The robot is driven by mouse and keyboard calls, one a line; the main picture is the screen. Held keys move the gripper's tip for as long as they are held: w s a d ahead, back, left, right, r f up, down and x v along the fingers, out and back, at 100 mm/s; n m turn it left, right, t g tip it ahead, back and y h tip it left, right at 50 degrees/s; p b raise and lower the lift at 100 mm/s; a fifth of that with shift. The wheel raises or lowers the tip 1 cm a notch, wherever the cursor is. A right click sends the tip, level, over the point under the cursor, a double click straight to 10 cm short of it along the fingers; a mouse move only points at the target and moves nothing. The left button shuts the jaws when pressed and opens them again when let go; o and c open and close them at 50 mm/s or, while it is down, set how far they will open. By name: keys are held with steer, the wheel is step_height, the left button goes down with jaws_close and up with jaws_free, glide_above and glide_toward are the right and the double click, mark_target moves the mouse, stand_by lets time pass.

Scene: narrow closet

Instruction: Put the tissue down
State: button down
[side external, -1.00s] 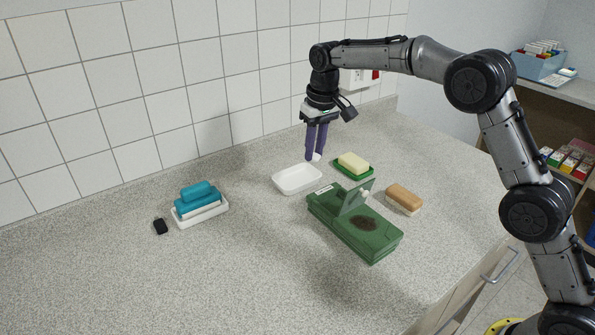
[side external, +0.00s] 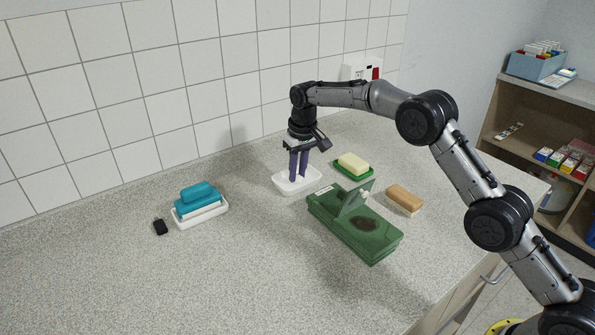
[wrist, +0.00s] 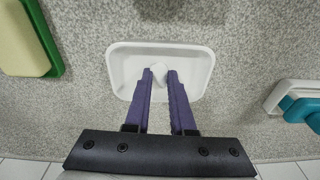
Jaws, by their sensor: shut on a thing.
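The tissue (wrist: 159,70) is a small white wad between the purple fingertips of my gripper (wrist: 158,82) in the wrist view. My gripper (side external: 298,178) is shut on it, pointing down into a white rectangular tray (side external: 284,190). The tray also shows in the wrist view (wrist: 122,68), with the fingertips and the tissue over its inside. In the side view the tissue is hidden by the fingers and tray. I cannot tell whether the tissue touches the tray floor.
A green box (side external: 370,238) with a small raised lid stands right of the tray. Left are a white dish with blue pieces (side external: 200,204) and a black fob (side external: 160,226).

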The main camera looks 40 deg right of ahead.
steer(key=c, duration=0.8)
jaws_free()
step_height(320, 180, up, 12)
steer(key=s+r, duration=0.1)
steer(key=s, duration=0.1)
steer(key=s+d+r+t, duration=0.1)
steer(key=s+d+r, duration=0.1)
steer(key=s+r, duration=0.6)
steer(key=s+d+r+t, duration=0.1)
steer(key=s+r, duration=0.3)
steer(key=s, duration=0.8)
steer(key=s+f, duration=0.3)
steer(key=s, duration=0.5)
steer(key=s+d+f+t, duration=0.1)
steer(key=s+f, duration=0.3)
steer(key=s, duration=0.4)
steer(key=s+d+f+t, duration=0.1)
steer(key=s+f, duration=0.2)
steer(key=s, duration=0.5)
steer(key=shift+s+f, duration=0.15)
steer(key=shift+s, duration=0.05)
